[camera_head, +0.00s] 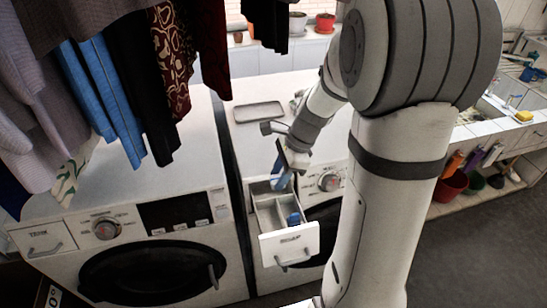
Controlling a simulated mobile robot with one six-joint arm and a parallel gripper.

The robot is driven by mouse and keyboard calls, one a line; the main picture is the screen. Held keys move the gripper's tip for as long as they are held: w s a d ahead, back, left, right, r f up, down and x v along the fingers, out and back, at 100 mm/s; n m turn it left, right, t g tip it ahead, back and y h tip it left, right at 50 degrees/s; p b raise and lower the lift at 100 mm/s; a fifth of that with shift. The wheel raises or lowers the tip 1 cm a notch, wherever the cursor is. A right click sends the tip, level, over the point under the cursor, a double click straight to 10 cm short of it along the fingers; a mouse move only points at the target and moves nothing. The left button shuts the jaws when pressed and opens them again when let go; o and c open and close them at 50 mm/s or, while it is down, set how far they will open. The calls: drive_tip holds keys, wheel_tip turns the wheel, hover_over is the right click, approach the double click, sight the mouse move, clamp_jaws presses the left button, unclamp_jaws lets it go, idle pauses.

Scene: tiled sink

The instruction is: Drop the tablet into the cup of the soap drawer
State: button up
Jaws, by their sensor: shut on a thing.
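The soap drawer (290,242) is pulled out from the front of the right-hand washing machine, and its open top shows pale compartments. A small blue part, which looks like the cup (294,219), sits in its right compartment near the front. Whether the fingertips are above or inside the drawer's rim, I cannot tell.
A grey tray (258,112) lies on the right-hand machine (236,140). Another washing machine (140,190) stands to the left. Clothes (120,80) hang above it. My arm covers part of the right-hand machine.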

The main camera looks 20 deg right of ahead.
wheel_tip(320, 180, down, 6)
drive_tip(key=b, duration=0.5)
drive_tip(key=shift+w, duration=0.15)
drive_tip(key=o, duration=1)
drive_tip(key=shift+o, duration=0.2)
drive_tip(key=v, duration=0.8)
drive_tip(key=shift+b, duration=0.4)
